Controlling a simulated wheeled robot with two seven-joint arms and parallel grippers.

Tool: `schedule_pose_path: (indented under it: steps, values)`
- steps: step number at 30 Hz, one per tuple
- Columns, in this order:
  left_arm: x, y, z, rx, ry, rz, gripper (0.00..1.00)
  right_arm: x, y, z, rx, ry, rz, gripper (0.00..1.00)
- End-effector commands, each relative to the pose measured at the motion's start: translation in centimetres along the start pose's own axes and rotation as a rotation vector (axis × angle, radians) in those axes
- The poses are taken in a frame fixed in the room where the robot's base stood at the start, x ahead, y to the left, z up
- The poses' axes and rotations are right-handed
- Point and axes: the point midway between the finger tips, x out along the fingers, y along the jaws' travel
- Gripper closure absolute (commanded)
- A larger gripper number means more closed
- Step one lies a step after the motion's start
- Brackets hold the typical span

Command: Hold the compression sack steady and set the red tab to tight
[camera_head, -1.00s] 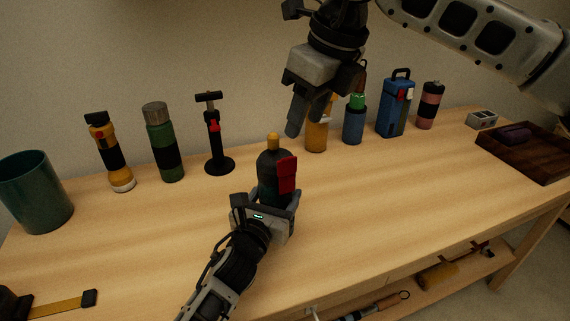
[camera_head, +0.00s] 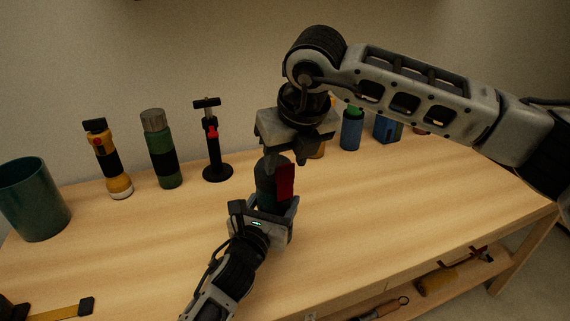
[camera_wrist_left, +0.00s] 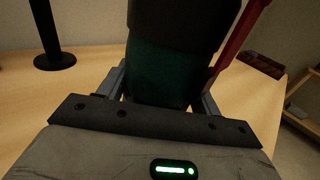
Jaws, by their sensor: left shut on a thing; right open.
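The compression sack (camera_head: 265,186) stands upright on the table, dark with a teal lower part; it fills the middle of the left wrist view (camera_wrist_left: 165,75). The red tab (camera_head: 285,182) is on its right side and shows at the upper right of the left wrist view (camera_wrist_left: 238,38). My left gripper (camera_head: 268,207) is shut around the sack's lower part. My right gripper (camera_head: 280,160) is open and points down at the sack's top, which it hides. I cannot tell whether its fingers touch the sack.
Behind stand a teal cup (camera_head: 35,198), a yellow flashlight (camera_head: 108,160), a green bottle (camera_head: 161,150), a black pump with a red part (camera_head: 213,145), a blue bottle (camera_head: 351,130) and a blue box (camera_head: 388,129). My right arm partly covers the back right. The table's front right is clear.

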Motion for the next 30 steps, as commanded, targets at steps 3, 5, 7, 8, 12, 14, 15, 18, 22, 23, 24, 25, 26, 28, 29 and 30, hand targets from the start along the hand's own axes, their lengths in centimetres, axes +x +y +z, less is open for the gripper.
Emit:
schedule_pose_path:
  steps: [3, 5, 7, 8, 12, 14, 15, 18, 22, 23, 24, 25, 26, 28, 29, 30]
  values:
    - [0.0, 0.0, -0.1, 0.001, 0.002, 0.0, 0.67, 1.5, 0.0, 0.0, 0.001, 0.001, 0.001, 0.56]
    - [0.0, 0.0, -0.1, 0.001, 0.002, 0.0, 0.67, 1.9, 0.0, 0.0, 0.0, 0.001, 0.001, 0.56]
    - [0.0, 0.0, -0.1, 0.001, 0.002, 0.0, 0.67, 2.3, 0.0, 0.0, -0.001, -0.001, 0.001, 0.56]
    - [0.0, 0.0, -0.1, 0.001, 0.002, 0.0, 0.67, 2.4, 0.0, 0.0, -0.001, -0.001, 0.0, 0.56]
    - [0.0, 0.0, -0.1, 0.001, 0.002, 0.0, 0.67, 2.5, 0.0, 0.0, -0.001, -0.001, 0.0, 0.56]
    - [0.0, 0.0, -0.1, 0.001, 0.002, 0.0, 0.67, 2.5, 0.0, 0.0, -0.001, -0.001, 0.0, 0.56]
    - [0.0, 0.0, -0.1, 0.001, 0.002, 0.0, 0.67, 2.5, 0.0, 0.0, -0.001, -0.001, 0.0, 0.56]
    - [0.0, 0.0, -0.1, 0.001, 0.002, 0.0, 0.67, 2.4, 0.0, 0.0, -0.001, -0.001, 0.0, 0.76]
    - [0.0, 0.0, -0.1, 0.001, 0.002, 0.001, 0.67, 2.4, 0.0, 0.0, 0.0, -0.001, 0.0, 1.0]
    - [0.0, 0.0, -0.1, 0.001, 0.002, 0.001, 0.67, 2.4, 0.0, 0.0, 0.0, -0.001, 0.0, 1.0]
    - [0.0, 0.0, -0.1, 0.001, 0.002, 0.001, 0.67, 2.4, 0.0, 0.1, 0.0, -0.001, 0.0, 1.0]
    - [0.0, 0.0, -0.1, 0.001, 0.002, 0.0, 0.67, 2.3, 0.0, 0.1, 0.0, -0.002, 0.0, 1.0]
    - [0.0, 0.0, -0.1, 0.001, 0.002, 0.0, 0.67, 2.2, 0.0, 0.2, 0.0, -0.002, 0.0, 1.0]
    - [0.0, 0.0, -0.1, 0.001, 0.002, 0.001, 0.67, 1.6, 0.0, 0.5, 0.001, -0.004, 0.0, 1.0]
    - [0.0, 0.0, -0.1, 0.001, 0.002, 0.001, 0.67, 1.2, -0.1, 0.7, 0.001, -0.004, 0.0, 1.0]
    - [0.0, 0.0, -0.1, 0.002, 0.002, 0.001, 0.67, 0.6, -0.1, 1.0, 0.002, -0.005, -0.001, 1.0]
